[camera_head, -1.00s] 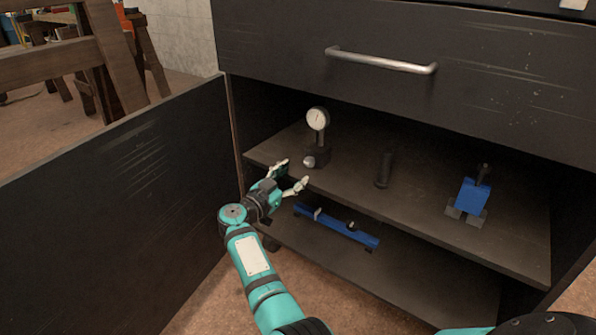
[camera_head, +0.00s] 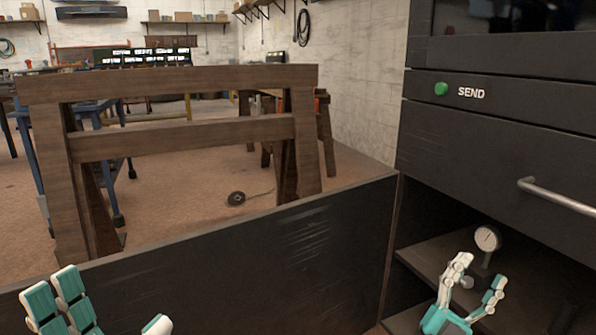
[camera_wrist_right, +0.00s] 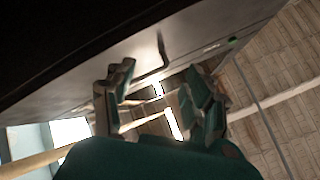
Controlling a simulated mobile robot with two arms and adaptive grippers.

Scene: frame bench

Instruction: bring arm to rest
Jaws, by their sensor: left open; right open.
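My left gripper (camera_head: 112,303) shows at the bottom left of the head view, teal and white fingers raised and spread. It is open and empty, in front of the open cabinet door; its arm is below the frame. My right gripper (camera_head: 478,276) points up at the lower right of the head view, in front of the cabinet shelf (camera_head: 425,258). It is open, with nothing between its fingers. In the right wrist view its two finger sides (camera_wrist_right: 160,100) stand apart, with the cabinet front above and left of them.
The dark open door (camera_head: 300,245) spans the lower head view. A dial gauge (camera_head: 487,238) stands on the shelf, close behind my right gripper in the picture. A drawer handle (camera_head: 555,195) juts out above. A wooden trestle (camera_head: 180,135) stands beyond the door.

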